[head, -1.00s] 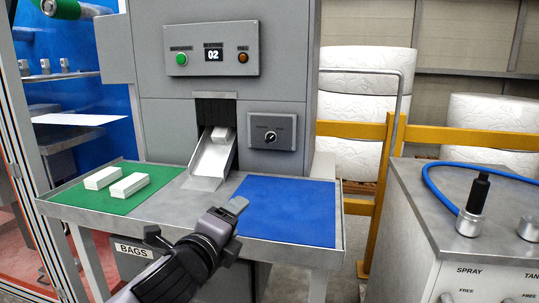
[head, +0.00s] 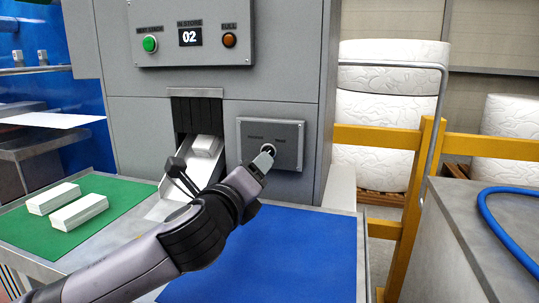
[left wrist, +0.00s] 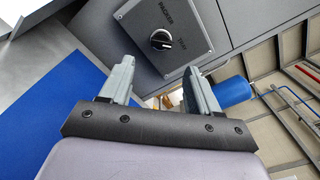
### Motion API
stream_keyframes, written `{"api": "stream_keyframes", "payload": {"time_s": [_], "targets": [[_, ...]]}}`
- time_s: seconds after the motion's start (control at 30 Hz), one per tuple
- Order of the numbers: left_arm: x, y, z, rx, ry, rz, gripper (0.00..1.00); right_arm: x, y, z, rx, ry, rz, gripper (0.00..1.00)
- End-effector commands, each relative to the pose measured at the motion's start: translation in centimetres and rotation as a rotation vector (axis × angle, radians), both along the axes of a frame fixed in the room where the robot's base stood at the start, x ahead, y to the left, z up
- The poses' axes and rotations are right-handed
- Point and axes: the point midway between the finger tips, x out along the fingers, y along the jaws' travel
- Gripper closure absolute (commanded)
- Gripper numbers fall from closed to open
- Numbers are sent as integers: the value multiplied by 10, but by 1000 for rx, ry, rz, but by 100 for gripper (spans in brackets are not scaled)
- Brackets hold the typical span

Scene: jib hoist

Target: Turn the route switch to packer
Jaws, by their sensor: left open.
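The route switch is a round dark knob with a pale mark (left wrist: 161,39) on a grey switch plate (head: 292,135). The mark seems to face the other label. My left gripper (head: 265,160) is in front of the plate and partly covers the knob in the head view. In the left wrist view its two fingers (left wrist: 160,68) are apart and empty, with the knob beyond the tips and no visible contact. My right gripper is not in view.
A chute (head: 178,195) holding a white box (head: 206,145) is left of the plate. A blue mat (head: 270,262) is clear. Yellow rails (head: 385,145) stand right.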

Motion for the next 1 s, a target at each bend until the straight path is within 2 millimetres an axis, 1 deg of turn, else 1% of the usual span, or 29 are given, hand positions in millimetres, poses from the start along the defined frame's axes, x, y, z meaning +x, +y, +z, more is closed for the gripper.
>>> {"api": "stream_keyframes", "payload": {"time_s": [0.17,0.37,0.5,0.63,0.8,1.0], "targets": [[8,-2,0,5,-2,2,38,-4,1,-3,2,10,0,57],[30,-9,0,4,-2,2,38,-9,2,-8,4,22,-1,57],[45,-15,0,3,-2,2,38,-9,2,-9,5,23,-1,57],[56,-18,0,3,-1,1,38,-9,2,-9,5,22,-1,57],[65,-21,1,3,-2,1,38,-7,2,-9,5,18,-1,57],[68,-22,0,3,-2,1,38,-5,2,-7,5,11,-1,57]]}}
